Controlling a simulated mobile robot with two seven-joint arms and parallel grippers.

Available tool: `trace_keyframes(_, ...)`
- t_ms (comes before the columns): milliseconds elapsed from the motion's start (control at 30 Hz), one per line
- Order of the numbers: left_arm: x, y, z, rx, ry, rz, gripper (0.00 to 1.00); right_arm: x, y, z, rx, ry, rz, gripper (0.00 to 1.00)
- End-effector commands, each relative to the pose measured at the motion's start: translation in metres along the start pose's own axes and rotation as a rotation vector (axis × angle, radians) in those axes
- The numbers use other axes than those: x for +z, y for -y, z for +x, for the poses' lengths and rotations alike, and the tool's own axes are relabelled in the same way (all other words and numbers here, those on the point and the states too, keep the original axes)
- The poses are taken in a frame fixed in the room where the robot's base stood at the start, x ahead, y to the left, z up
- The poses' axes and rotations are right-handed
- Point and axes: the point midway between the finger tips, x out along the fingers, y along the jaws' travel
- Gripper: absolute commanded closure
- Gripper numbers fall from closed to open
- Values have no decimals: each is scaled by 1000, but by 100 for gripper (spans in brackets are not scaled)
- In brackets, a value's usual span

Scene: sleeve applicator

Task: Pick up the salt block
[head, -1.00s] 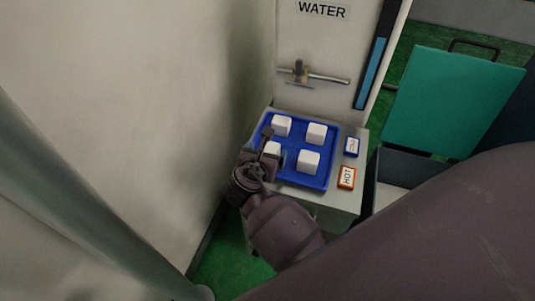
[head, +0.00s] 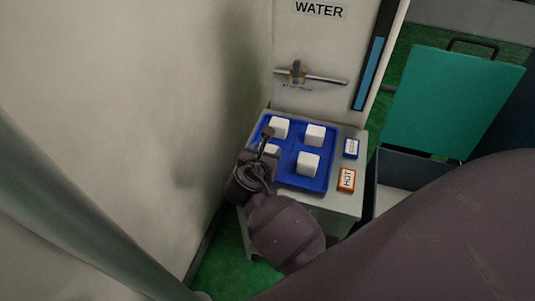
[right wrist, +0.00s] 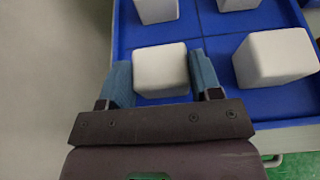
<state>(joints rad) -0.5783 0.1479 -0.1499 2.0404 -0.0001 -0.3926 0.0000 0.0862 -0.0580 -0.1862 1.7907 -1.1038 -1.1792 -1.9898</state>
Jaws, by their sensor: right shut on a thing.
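Several white salt blocks stand on a blue tray (head: 322,183). The near-left salt block (right wrist: 160,70) is between the blue fingers of my right gripper (right wrist: 162,82) in the right wrist view, and the gripper is shut on it. In the head view my right gripper (head: 265,150) covers most of this salt block (head: 272,150). I cannot tell whether it is lifted off the tray. Other salt blocks stand at the near right (head: 308,164), far right (head: 315,135) and far left (head: 279,127). My left gripper is not in view.
The tray lies on a grey stand (head: 349,203) below a panel marked WATER (head: 319,10) with a metal lever (head: 312,77). An open bin with a green lid (head: 450,100) stands farther right. A pale wall is close left.

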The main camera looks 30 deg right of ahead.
Motion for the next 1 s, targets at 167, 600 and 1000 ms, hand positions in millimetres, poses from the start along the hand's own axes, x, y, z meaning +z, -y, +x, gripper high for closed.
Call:
trace_keyframes(167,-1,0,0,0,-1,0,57,2,0,-1,0,0,1,73)
trace_keyframes(600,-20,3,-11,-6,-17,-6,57,79,-1,-32,4,7,10,73)
trace_keyframes(1000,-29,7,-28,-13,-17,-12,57,161,0,-66,2,5,5,73)
